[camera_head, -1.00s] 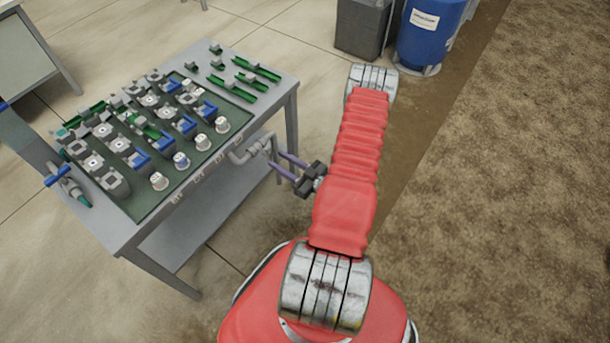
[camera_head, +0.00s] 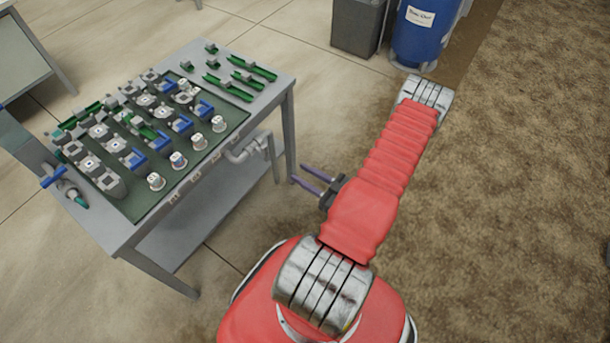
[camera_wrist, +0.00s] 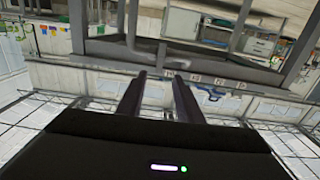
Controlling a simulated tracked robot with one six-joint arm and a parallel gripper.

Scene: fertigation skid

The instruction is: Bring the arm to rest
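My gripper (camera_head: 297,173) is in the air just right of the skid table in the head view. Its two purple fingers point left toward the table and are parallel, with a gap between them. In the wrist view the fingers of my gripper (camera_wrist: 160,75) are apart with nothing between them. My red arm (camera_head: 385,165) reaches up and to the right from my body, over the floor edge. The gripper is clear of the table in the head view.
The skid table (camera_head: 285,88) carries rows of valves and fittings. A grey pipe elbow (camera_head: 250,148) juts from its right side, near my gripper. A dark grey bin (camera_head: 356,28) and a blue drum (camera_head: 420,38) stand behind. Brown ground at right is open.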

